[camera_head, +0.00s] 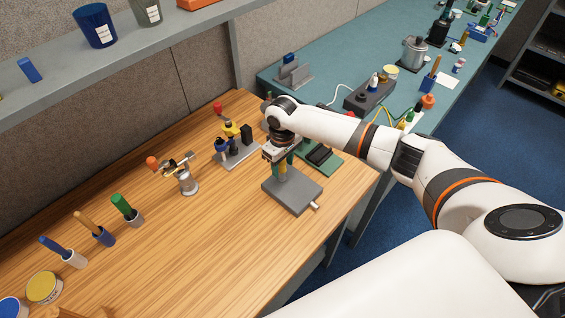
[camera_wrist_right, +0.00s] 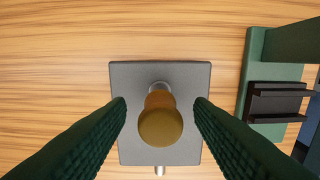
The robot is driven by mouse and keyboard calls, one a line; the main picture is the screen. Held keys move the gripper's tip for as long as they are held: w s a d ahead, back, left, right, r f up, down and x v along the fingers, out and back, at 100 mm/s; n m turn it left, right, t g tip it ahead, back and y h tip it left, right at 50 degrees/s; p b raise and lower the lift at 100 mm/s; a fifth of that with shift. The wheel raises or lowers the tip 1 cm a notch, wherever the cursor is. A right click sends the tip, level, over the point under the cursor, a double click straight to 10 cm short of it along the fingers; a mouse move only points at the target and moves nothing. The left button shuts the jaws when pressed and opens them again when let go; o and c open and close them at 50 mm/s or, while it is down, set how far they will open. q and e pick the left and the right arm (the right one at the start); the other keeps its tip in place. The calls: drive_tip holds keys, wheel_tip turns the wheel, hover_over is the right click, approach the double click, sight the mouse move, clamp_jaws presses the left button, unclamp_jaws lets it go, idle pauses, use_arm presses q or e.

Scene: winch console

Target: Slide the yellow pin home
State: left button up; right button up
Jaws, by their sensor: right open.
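A grey block (camera_head: 293,194) lies on the wooden bench and also shows in the wrist view (camera_wrist_right: 128,80). A dark-yellow round-topped knob (camera_wrist_right: 160,125) stands on it, apparently the yellow pin's handle; in the head view it is mostly hidden by my gripper. A short silver rod end (camera_head: 315,206) sticks out of the block's near side. My right gripper (camera_head: 281,168) is open, pointing down over the block. In the wrist view its dark green fingers lie either side of the knob, with a gap on each side. My left gripper is not in view.
A grey-based fixture with a yellow top (camera_head: 231,129) stands left of my gripper. A green-based fixture (camera_head: 322,157) stands close on the right. The bench front left of the block is clear.

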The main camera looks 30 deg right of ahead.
sight(283, 163)
wheel_tip(283, 163, up, 12)
drive_tip(key=b, duration=0.2)
drive_tip(key=shift+b, duration=0.4)
drive_tip(key=shift+f, duration=0.1)
